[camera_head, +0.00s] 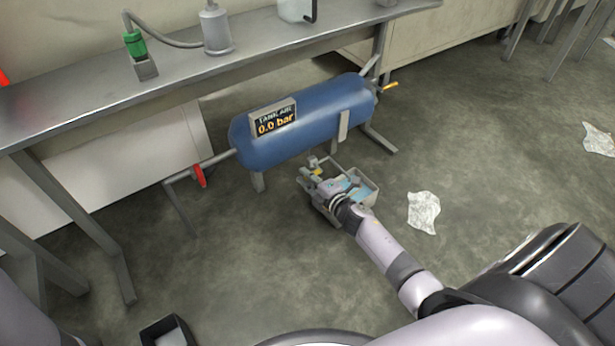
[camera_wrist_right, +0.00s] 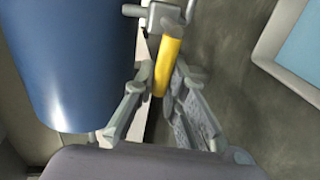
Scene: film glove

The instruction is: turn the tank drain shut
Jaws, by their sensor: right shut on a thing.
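The blue air tank (camera_head: 308,142) lies under the steel bench, and its display (camera_head: 275,121) reads 0.0 bar. The drain's yellow handle (camera_head: 316,172) shows low in front of the tank. In the right wrist view the yellow handle (camera_wrist_right: 168,60) runs from a grey valve body (camera_wrist_right: 163,16) down between my fingers. My right gripper (camera_head: 324,181) is at the drain; in the wrist view the gripper (camera_wrist_right: 162,82) is shut on the yellow handle. The blue tank (camera_wrist_right: 75,60) fills the left of that view. My left gripper is not in view.
A grey tray (camera_head: 367,187) with a light blue inside sits on the floor under my right gripper. A red lever (camera_head: 199,175) is on the tank's left pipe, an orange lever (camera_head: 389,87) at its right end. Crumpled sheets (camera_head: 424,212) lie on open floor. Bench legs (camera_head: 85,215) stand left.

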